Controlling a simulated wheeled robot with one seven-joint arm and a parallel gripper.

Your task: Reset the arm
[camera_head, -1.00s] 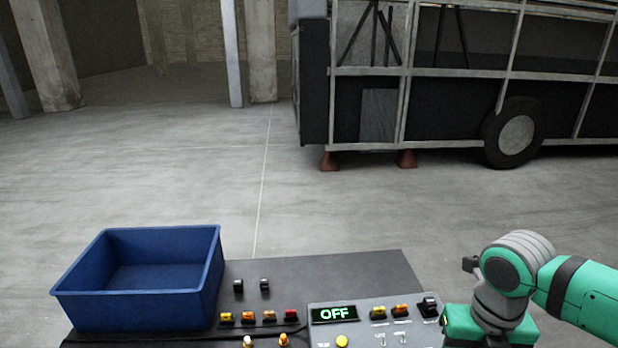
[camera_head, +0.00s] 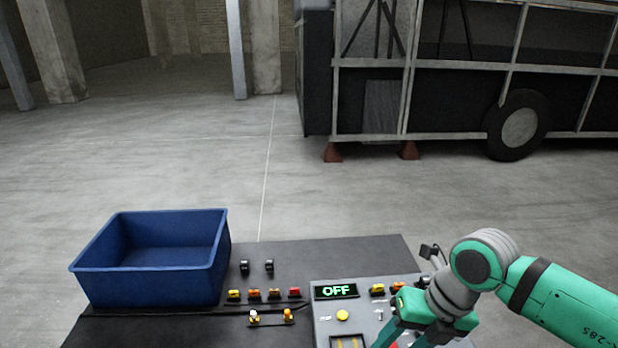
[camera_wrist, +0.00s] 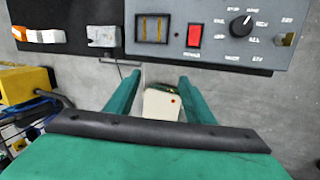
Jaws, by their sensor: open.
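My gripper (camera_head: 407,338) is at the lower right of the head view, at the front part of the grey control panel (camera_head: 322,325). Its two green fingers are spread apart and hold nothing. In the wrist view the fingers (camera_wrist: 162,95) reach toward the panel's edge (camera_wrist: 215,52), with a gap between them. The panel's display (camera_head: 336,291) reads OFF. The wrist view shows a red switch (camera_wrist: 194,36), a dial (camera_wrist: 241,25) and a slotted window (camera_wrist: 153,28) on the panel.
An empty-looking blue bin (camera_head: 150,269) stands at the left of the dark bench (camera_head: 335,250). Several small coloured parts (camera_head: 254,294) lie between bin and panel. A yellow object (camera_wrist: 22,85) shows below the bench. A bus frame (camera_head: 430,100) stands beyond open floor.

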